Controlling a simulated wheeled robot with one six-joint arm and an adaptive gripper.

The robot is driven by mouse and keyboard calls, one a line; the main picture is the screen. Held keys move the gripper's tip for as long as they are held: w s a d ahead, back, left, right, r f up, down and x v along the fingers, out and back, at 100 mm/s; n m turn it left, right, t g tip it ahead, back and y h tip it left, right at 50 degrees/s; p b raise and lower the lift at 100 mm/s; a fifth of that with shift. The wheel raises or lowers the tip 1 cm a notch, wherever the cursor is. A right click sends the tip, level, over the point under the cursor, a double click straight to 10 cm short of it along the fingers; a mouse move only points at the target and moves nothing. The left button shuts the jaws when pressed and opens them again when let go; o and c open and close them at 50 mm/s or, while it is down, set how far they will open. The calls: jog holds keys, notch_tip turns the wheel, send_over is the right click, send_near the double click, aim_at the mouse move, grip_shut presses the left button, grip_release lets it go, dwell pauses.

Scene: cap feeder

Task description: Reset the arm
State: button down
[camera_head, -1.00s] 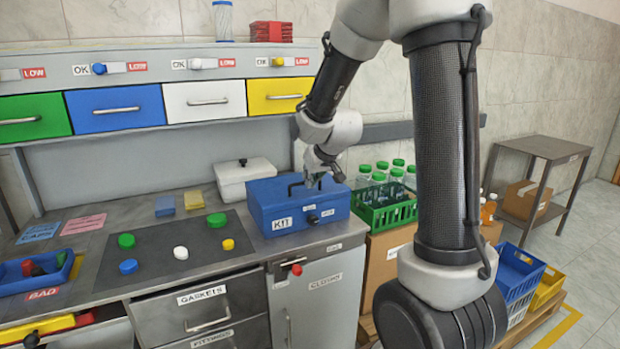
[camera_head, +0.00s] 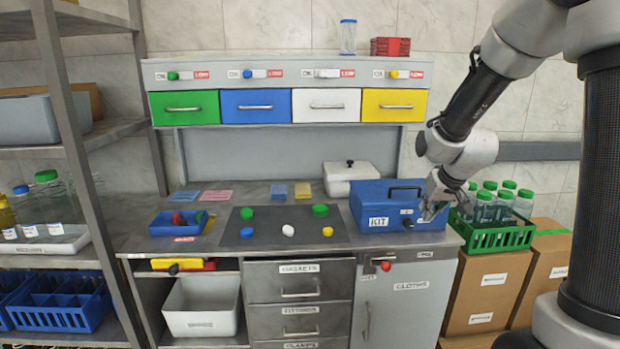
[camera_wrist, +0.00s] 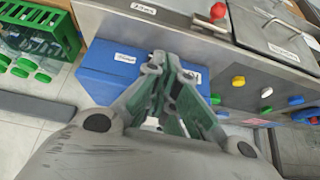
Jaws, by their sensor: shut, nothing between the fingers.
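My gripper (camera_head: 432,212) hangs at the right end of the blue KIT box (camera_head: 373,219) on the bench, with its fingers in front of the box's right side. In the wrist view my gripper (camera_wrist: 176,100) points at the blue box (camera_wrist: 108,70), and its fingers are together with nothing held. The box's lid is shut and its dark handle stands on top. Whether the fingers touch the box cannot be told.
A green crate of bottles (camera_head: 490,236) stands right of the box on cartons. Several coloured caps lie on a dark mat (camera_head: 268,229). A red knob (camera_head: 385,266) sticks out below the bench edge. A shelf (camera_head: 90,130) stands at the left.

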jog(key=s+r, duration=0.3)
jog(key=s, duration=0.6)
jog(key=s+r+g, duration=0.1)
jog(key=s+r, duration=0.3)
jog(key=s, duration=0.6)
jog(key=s+r+g, duration=0.1)
jog(key=s+r, duration=0.3)
jog(key=s, duration=0.6)
